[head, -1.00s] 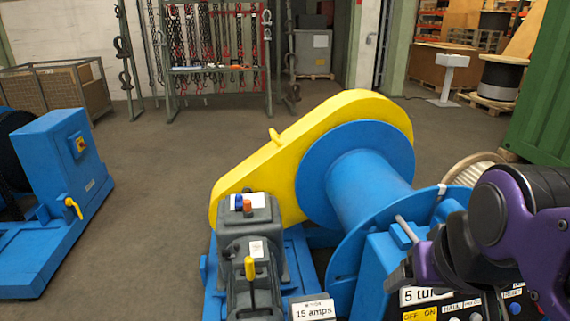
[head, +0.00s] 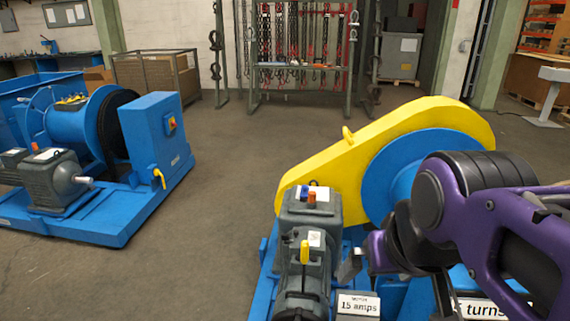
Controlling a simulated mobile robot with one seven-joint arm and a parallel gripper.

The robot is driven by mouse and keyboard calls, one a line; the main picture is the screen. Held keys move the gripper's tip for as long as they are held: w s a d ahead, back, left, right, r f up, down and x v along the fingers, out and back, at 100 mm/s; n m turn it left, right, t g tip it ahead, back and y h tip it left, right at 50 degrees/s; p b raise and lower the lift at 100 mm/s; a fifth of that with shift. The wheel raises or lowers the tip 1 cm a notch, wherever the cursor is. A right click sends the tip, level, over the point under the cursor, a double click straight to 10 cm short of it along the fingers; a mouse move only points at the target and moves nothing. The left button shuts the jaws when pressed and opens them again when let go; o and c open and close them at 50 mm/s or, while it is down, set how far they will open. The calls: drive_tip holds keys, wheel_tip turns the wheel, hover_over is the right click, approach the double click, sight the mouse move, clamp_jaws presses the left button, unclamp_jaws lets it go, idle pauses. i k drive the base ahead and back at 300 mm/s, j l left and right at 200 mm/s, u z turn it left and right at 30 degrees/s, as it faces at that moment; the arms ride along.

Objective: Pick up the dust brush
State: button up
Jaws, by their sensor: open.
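I cannot make out the dust brush in the head view. My gripper (head: 393,282) is at the lower right, at the end of my purple and black arm. It is in front of the blue winch with the yellow chain guard (head: 385,145). Its jaws are open, and I see nothing between them, though the arm partly hides this area. The grey motor and gearbox (head: 308,215) of the winch, with blue and orange caps on top and a yellow-handled lever, stand to the left of my gripper.
A second blue winch (head: 155,150) stands at the left. Bare floor (head: 215,215) lies between the two winches. At the back are a chain rack (head: 305,70), a mesh crate (head: 155,75) and a grey cabinet (head: 400,55). A white pedestal (head: 548,95) stands at the right.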

sight(305, 189)
drive_tip(key=j+u, duration=0.65)
drive_tip(key=u, duration=0.15)
drive_tip(key=i+j+u, duration=0.1)
drive_tip(key=j+u, duration=0.35)
drive_tip(key=i+j+u, duration=0.1)
drive_tip(key=u, duration=0.4)
drive_tip(key=i+j+u, duration=0.2)
drive_tip(key=j+u, duration=0.15)
drive_tip(key=u, duration=0.15)
drive_tip(key=i+j+z, duration=0.1)
drive_tip(key=i, duration=0.35)
drive_tip(key=i+j+z, duration=0.1)
drive_tip(key=i+j, duration=0.15)
drive_tip(key=i, duration=0.25)
drive_tip(key=i+l+z, duration=0.1)
drive_tip(key=i+z, duration=1.15)
drive_tip(key=i+j+z, duration=0.1)
drive_tip(key=i+z, duration=0.25)
drive_tip(key=i, duration=0.2)
drive_tip(key=i+l+z, duration=0.1)
drive_tip(key=i+z, duration=0.25)
drive_tip(key=i, duration=0.15)
drive_tip(key=i+z, duration=0.4)
drive_tip(key=i+j, duration=0.05)
